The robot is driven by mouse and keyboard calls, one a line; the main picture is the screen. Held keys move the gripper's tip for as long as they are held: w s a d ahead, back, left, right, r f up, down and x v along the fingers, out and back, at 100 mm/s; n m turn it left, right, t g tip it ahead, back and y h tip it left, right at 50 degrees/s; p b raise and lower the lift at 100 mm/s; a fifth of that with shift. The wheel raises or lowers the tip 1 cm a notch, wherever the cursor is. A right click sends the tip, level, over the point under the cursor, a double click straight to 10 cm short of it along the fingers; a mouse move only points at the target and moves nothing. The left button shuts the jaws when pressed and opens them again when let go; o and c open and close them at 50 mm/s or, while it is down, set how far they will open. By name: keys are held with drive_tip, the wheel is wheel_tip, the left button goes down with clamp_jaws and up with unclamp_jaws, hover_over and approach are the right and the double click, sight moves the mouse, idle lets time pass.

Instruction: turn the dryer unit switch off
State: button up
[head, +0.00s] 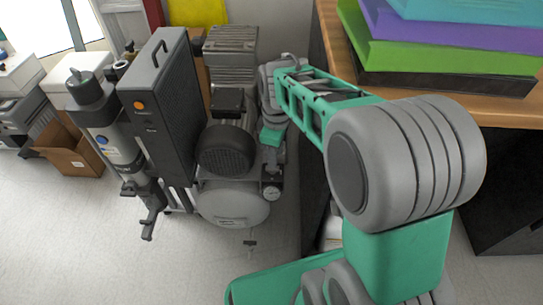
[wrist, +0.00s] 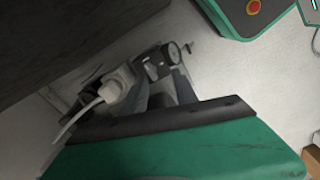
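The compressor set stands on the floor left of centre in the head view. Its tall dark grey box (head: 160,100), which looks like the dryer unit, has a handle on top and a round orange button (head: 138,105) on its narrow front face. I cannot tell whether this button is the switch, or its state. My gripper (head: 272,165) points down at the right side of the compressor, right of the black ribbed motor cover (head: 225,150) and apart from the orange button. In the wrist view a round gauge (wrist: 173,53) and a white fitting (wrist: 118,84) show beyond my gripper. Its fingertips are unclear.
A grey tank (head: 233,205) lies below the motor. A cylindrical filter column (head: 112,135) stands left of the dark box. A wooden desk (head: 330,30) with stacked coloured folders (head: 450,45) is close on the right. An open cardboard box (head: 75,150) sits at left. The front-left floor is clear.

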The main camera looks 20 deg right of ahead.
drive_tip(key=w+n, duration=0.1)
drive_tip(key=w+f+n, duration=0.1)
drive_tip(key=w+n, duration=0.1)
drive_tip(key=shift+w+f, duration=0.1)
drive_tip(key=shift+f, duration=0.1)
wheel_tip(320, 180, down, 8)
drive_tip(key=b, duration=0.3)
drive_tip(key=shift+r, duration=0.15)
clamp_jaws()
drive_tip(key=shift+r, duration=0.1)
